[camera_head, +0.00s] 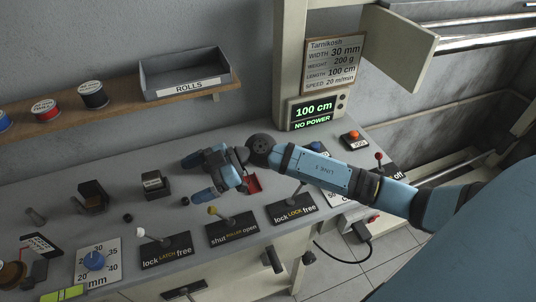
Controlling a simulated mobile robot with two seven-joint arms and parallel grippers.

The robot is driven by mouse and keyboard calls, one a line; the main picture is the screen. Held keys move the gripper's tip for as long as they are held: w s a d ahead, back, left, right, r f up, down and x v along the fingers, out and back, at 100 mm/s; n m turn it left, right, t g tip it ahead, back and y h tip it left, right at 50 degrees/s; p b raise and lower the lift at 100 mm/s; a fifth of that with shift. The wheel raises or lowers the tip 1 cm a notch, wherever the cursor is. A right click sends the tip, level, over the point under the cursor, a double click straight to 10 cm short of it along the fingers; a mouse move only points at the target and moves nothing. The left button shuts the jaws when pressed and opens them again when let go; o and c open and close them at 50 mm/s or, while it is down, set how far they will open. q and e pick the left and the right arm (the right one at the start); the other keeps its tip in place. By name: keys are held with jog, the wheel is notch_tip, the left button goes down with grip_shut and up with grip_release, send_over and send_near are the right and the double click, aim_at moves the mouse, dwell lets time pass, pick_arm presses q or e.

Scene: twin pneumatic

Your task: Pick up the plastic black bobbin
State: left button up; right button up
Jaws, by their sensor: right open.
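The black bobbin (93,94) stands on the wooden shelf at the upper left, with a pale label on its top. It is the rightmost of the bobbins there, left of the grey ROLLS tray. My right gripper (194,176) reaches in from the right over the counter, its fingers apart and pointing left. It appears empty and is to the right of and below the bobbin in the picture, well apart from it. My left gripper is not in view.
A red bobbin (46,109) and a blue bobbin (3,121) stand left of the black one. The ROLLS tray (185,74) is on the shelf. The counter (120,185) carries levers, a blue dial (95,260) and small dark blocks. A display post (292,60) stands right.

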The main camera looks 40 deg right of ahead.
jog(key=w+d+f+m+g+h, duration=0.1)
jog(key=w+d+m+h, duration=0.1)
jog(key=d+h, duration=0.3)
jog(key=w+d+f+m+g+h, duration=0.1)
jog(key=d+h, duration=0.4)
jog(key=d, duration=0.6)
jog(key=w+d+f+m+g+h, duration=0.1)
jog(key=w+d+f+m+h, duration=0.1)
jog(key=d, duration=0.6)
jog(key=shift+w+d+f+m+g+h+b, duration=0.1)
jog(key=shift+w+f+m+g+h+b, duration=0.1)
jog(key=shift+w+m+h, duration=0.4)
jog(key=shift+w+f+m+g+h+b, duration=0.1)
jog(key=shift+w+m+g+h, duration=0.2)
jog(key=shift+h, duration=0.6)
jog(key=shift+d+f, duration=0.1)
jog(key=shift+f, duration=0.2)
jog(key=f, duration=0.3)
jog(key=f+p, duration=0.1)
jog(key=f, duration=0.2)
jog(key=shift+w+a+f, duration=0.1)
jog(key=shift+a+f, duration=0.1)
jog(key=shift+f, duration=0.15)
jog(key=c, duration=1)
